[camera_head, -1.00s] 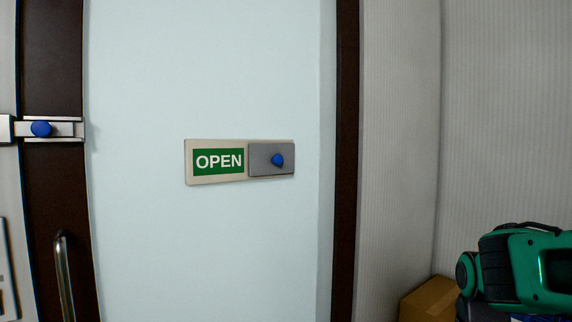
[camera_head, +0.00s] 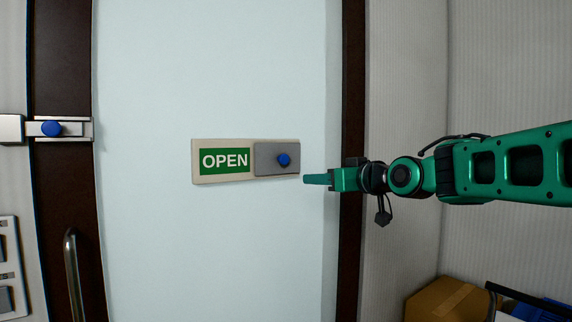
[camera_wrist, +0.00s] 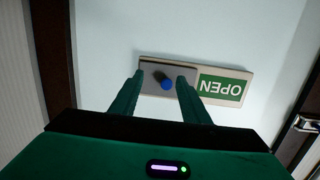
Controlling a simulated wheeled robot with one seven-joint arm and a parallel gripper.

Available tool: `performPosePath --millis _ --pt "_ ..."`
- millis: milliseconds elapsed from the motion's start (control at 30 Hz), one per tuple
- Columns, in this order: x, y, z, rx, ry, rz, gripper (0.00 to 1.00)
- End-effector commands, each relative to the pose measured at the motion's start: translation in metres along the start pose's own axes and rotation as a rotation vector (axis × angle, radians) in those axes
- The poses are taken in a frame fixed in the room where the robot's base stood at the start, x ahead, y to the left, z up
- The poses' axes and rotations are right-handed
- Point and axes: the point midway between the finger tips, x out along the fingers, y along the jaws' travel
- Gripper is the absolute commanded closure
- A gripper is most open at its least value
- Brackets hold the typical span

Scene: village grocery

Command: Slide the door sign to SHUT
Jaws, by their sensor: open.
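The door sign (camera_head: 225,178) is a cream plate on the pale door, with a green OPEN panel (camera_head: 224,161) showing at its left. A grey slider (camera_head: 265,167) with a blue knob (camera_head: 284,160) covers its right part. My gripper (camera_head: 308,179) is just right of the sign, a little below the knob's height. In the wrist view the sign appears upside down, and my gripper (camera_wrist: 156,82) is open and empty. There the blue knob (camera_wrist: 166,84) shows between the two fingertips, with a gap to each. How far the fingertips are from the knob in depth I cannot tell.
A metal bolt with a blue knob (camera_head: 51,128) is on the dark frame at left, above a door handle (camera_head: 72,275). A dark door post (camera_head: 353,265) stands behind my wrist. A cardboard box (camera_head: 447,299) is at lower right. The door around the sign is clear.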

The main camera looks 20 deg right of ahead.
Motion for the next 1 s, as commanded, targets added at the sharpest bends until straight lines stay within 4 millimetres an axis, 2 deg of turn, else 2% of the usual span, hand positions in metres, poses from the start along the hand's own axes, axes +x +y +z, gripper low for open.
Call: performPosePath --millis 33,100,200,367,600,800,1000 --pt "0.004 -0.007 -0.016 -0.009 0.047 -0.021 0.58" --pt "0.006 -0.014 -0.032 -0.016 0.094 -0.041 0.58" --pt "0.01 -0.019 -0.043 -0.02 0.124 -0.057 0.58" --pt "0.027 -0.022 -0.045 -0.02 0.127 -0.06 0.58" --pt "0.069 -0.025 -0.05 -0.02 0.125 -0.061 0.58" --pt "0.098 -0.026 -0.054 -0.019 0.125 -0.059 0.58" --pt "0.112 -0.027 -0.056 -0.019 0.126 -0.059 0.58"
